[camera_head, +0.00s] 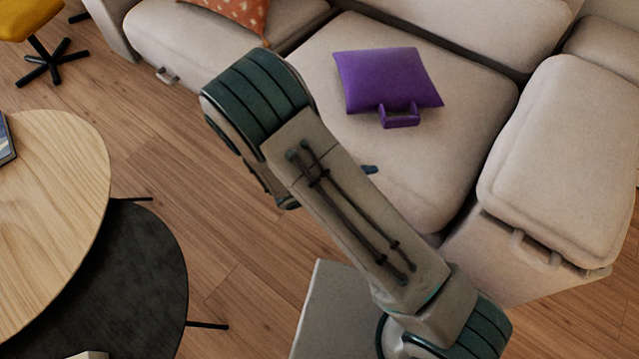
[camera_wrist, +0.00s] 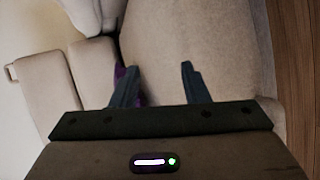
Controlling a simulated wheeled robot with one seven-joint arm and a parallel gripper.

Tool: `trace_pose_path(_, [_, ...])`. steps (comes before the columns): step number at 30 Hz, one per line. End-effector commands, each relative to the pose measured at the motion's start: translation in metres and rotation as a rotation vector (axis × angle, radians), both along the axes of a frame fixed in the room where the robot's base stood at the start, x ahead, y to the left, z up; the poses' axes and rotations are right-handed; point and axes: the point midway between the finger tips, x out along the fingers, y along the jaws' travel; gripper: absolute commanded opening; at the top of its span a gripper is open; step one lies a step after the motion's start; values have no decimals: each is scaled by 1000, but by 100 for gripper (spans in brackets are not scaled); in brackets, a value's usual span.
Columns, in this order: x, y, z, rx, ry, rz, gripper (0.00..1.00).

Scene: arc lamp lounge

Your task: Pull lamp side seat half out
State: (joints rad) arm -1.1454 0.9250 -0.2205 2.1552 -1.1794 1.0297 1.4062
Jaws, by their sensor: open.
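The sofa has a left beige seat (camera_head: 200,45) with a small front handle (camera_head: 167,76) and a middle beige seat (camera_head: 420,165) partly hidden by my arm. A right beige section (camera_head: 560,150) has a handle (camera_head: 535,250) near its front. No lamp shows, so I cannot tell which seat is on its side. My gripper (camera_wrist: 159,68) is open and empty in the wrist view, its two dark fingers over a beige seat surface (camera_wrist: 190,35). In the head view my arm hides most of the gripper; a small blue tip shows over the middle seat.
A purple cushion (camera_head: 385,75) with a handle lies on the middle seat. An orange patterned cushion (camera_head: 238,12) rests on the left seat. A round wooden table (camera_head: 50,200) and a dark round table (camera_head: 140,270) stand left. Wooden floor (camera_head: 165,145) is open between tables and sofa.

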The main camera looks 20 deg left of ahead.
Motion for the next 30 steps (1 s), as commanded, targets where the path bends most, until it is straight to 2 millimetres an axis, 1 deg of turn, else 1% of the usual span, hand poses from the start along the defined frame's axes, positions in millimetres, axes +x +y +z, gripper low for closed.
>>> trace_pose_path(1, [-3, 14, -22, -27, -27, 78, 41])
trace_pose_path(5, [-10, 49, -64, -57, -113, 275, 41])
trace_pose_path(9, [-23, 83, -110, -59, -184, 495, 41])
trace_pose_path(12, [-35, 103, -138, -48, -216, 634, 41])
trace_pose_path(15, [-45, 116, -160, -34, -235, 741, 41])
trace_pose_path(18, [-52, 124, -175, -22, -242, 812, 41])
trace_pose_path(21, [-55, 128, -182, -14, -245, 848, 41])
trace_pose_path(23, [-53, 129, -184, -10, -246, 855, 41])
trace_pose_path(26, [-43, 130, -187, -9, -248, 856, 41])
trace_pose_path(30, [-19, 130, -193, -10, -248, 853, 41])
